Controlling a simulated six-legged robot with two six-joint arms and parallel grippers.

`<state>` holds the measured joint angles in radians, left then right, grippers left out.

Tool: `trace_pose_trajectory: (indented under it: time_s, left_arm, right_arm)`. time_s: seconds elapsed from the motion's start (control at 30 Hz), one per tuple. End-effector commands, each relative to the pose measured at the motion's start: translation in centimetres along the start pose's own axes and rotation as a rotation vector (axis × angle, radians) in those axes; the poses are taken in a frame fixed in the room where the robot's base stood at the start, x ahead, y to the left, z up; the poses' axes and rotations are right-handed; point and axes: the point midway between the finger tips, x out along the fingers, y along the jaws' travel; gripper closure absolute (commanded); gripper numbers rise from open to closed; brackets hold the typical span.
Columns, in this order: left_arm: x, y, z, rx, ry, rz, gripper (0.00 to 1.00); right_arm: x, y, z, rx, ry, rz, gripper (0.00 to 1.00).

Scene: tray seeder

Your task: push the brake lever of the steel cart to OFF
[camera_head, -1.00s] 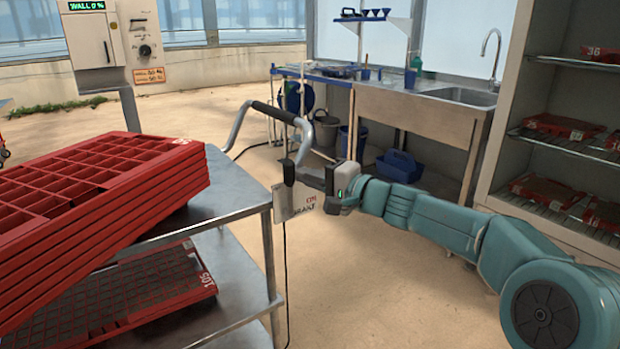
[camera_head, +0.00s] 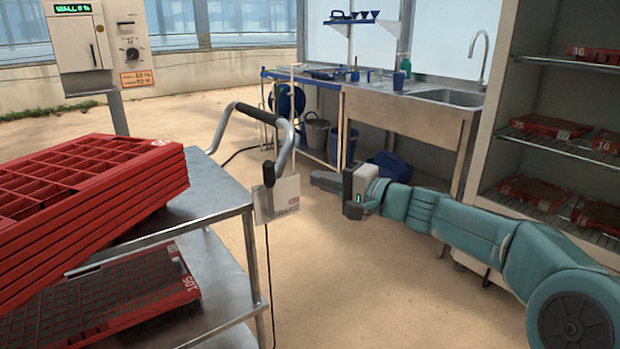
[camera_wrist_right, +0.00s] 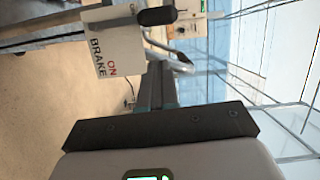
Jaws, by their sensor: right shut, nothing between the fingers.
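The steel cart (camera_head: 225,190) stands at the left, with a bent handle that has a black grip. Its brake lever (camera_head: 268,174) has a black knob and stands at a white plate (camera_head: 286,192) on the cart's near right corner. In the right wrist view the knob (camera_wrist_right: 157,16) is at the top, by the plate (camera_wrist_right: 125,50) reading BRAKE and a red ON; I see no OFF. My right gripper (camera_head: 318,180) is shut and empty, to the right of the lever and apart from it. My left gripper is not in view.
Stacked red trays (camera_head: 90,185) lie on the cart's top, and another red tray (camera_head: 150,288) lies on its lower shelf. A sink bench (camera_head: 405,112) stands behind, and a shelf rack (camera_head: 545,60) stands at the right. The floor between cart and bench is clear.

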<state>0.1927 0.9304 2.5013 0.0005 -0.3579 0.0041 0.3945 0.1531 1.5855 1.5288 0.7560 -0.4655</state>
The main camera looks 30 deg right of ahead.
Motion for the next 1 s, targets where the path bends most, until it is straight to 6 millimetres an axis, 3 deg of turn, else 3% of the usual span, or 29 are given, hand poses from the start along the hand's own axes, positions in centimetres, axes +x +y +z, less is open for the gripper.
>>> trace_pose_trajectory:
  time_s: [0.2,0.4,1.0]
  left_arm:
    - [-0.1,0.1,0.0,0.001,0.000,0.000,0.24]
    - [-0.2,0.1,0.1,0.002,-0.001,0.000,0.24]
    - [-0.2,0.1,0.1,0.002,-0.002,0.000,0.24]
  right_arm:
    - [-4.0,0.0,0.2,-0.002,0.002,0.000,1.00]
    - [-6.0,0.1,0.2,-0.001,0.000,0.000,1.00]
    - [-6.6,0.1,0.1,-0.001,-0.001,0.000,1.00]
